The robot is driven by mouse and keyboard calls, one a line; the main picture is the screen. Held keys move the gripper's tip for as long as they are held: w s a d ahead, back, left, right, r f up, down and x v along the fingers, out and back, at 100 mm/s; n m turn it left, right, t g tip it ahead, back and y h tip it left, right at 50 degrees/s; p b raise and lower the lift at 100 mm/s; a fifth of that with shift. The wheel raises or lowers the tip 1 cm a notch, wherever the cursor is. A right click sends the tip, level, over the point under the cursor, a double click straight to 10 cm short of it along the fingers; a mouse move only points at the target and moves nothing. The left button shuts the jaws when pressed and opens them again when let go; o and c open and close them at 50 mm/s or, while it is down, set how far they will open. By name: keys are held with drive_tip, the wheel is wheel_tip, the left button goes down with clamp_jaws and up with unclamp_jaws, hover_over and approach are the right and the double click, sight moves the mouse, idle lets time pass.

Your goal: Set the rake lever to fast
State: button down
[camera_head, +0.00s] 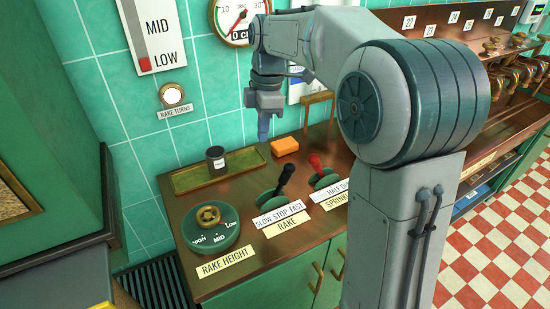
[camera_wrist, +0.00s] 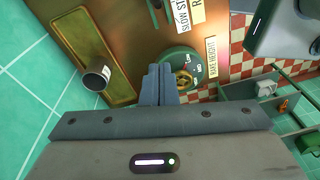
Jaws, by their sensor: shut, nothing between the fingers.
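The rake lever has a black handle (camera_head: 286,178) on a round green base, behind a plate reading SLOW STOP FAST and a RAKE label (camera_head: 287,223). Its handle leans up and to the right in the head view, toward the FAST side. My gripper (camera_head: 264,136) points down above the back of the counter, behind the lever and apart from it. Its fingers are shut and empty; they also show in the wrist view (camera_wrist: 158,80). In the wrist view, part of the SLOW STOP plate (camera_wrist: 182,17) shows at the top edge, and the lever is not clearly seen.
A red sprinkler lever (camera_head: 315,162) stands right of the rake lever. The rake height dial (camera_head: 211,228) is at left. A dark jar (camera_head: 216,160) stands on a brass tray (camera_head: 190,181). An orange block (camera_head: 285,146) lies near my gripper. The tiled wall is close behind.

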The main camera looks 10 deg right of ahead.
hover_over(282, 183)
drive_tip(key=a, duration=0.6)
wheel_tip(282, 183, down, 9)
drive_tip(key=shift+w+d+f+p, duration=0.1)
drive_tip(key=shift+w+d+f, duration=0.1)
drive_tip(key=shift+d+f, duration=0.35)
drive_tip(key=shift+w+d+f+p, duration=0.15)
drive_tip(key=shift+d+f, duration=0.05)
drive_tip(key=shift+d, duration=0.7)
drive_tip(key=shift+w+d+f+p, duration=0.1)
drive_tip(key=shift+w+d+f, duration=0.1)
drive_tip(key=shift+d+f, duration=0.35)
drive_tip(key=shift+d+r, duration=0.1)
drive_tip(key=shift+r, duration=0.05)
